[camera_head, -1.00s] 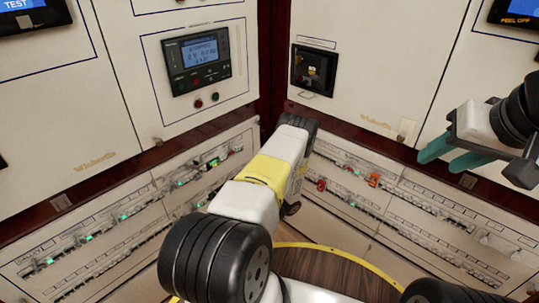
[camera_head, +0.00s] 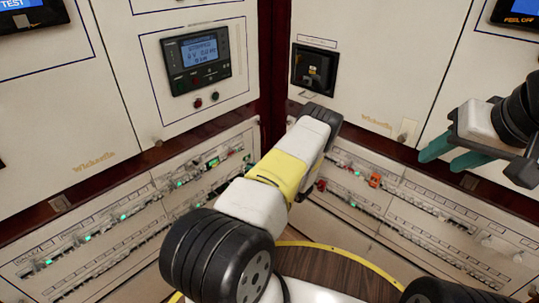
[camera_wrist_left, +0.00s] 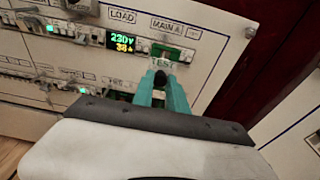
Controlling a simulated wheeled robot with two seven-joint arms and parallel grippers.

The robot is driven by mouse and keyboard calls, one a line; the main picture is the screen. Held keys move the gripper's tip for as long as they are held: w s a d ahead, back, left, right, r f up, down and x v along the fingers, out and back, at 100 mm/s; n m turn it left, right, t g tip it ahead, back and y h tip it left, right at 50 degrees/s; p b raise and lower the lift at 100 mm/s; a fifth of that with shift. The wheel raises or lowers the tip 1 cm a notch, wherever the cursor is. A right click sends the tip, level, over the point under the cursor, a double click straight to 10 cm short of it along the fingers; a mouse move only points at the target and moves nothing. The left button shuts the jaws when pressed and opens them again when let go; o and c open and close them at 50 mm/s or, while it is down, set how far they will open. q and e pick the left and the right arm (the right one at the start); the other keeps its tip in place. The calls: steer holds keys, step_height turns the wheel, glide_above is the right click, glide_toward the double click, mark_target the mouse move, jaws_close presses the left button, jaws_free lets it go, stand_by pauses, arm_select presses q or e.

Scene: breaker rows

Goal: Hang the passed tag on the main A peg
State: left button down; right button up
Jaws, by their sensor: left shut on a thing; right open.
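In the left wrist view, my left gripper (camera_wrist_left: 165,92) has its teal fingers closed on a small dark piece (camera_wrist_left: 160,78) just below the word TEST on the panel. I cannot tell whether this piece is the passed tag. The MAIN A label (camera_wrist_left: 167,27) is above the fingertips, with a green breaker part (camera_wrist_left: 165,50) under it. I cannot make out the main A peg. In the head view, my left arm hides its gripper. My right gripper (camera_head: 448,155) is open and empty in front of the right panel.
A lit readout (camera_wrist_left: 122,42) is left of the fingertips. Breaker rows (camera_head: 125,215) line the lower left panel, and more rows (camera_head: 430,205) line the right one. A red part (camera_head: 374,181) stands out on the right rows. The cabinet corner (camera_head: 272,80) is between the panels.

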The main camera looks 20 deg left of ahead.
mark_target(247, 163)
arm_select(q)
steer(key=shift+r+x, duration=0.2)
steer(key=shift+x, duration=1.1)
steer(key=shift+r+x, duration=0.2)
steer(key=shift+x, duration=1.1)
steer(key=shift+x, duration=1.3)
steer(key=c, duration=1.2)
jaws_free()
steer(key=shift+r, duration=0.15)
steer(key=shift+c, duration=0.2)
steer(key=shift+d, duration=0.1)
steer(key=v, duration=0.7)
steer(key=shift+s+d+r, duration=0.1)
steer(key=shift+s+d, duration=0.1)
steer(key=shift+d, duration=0.05)
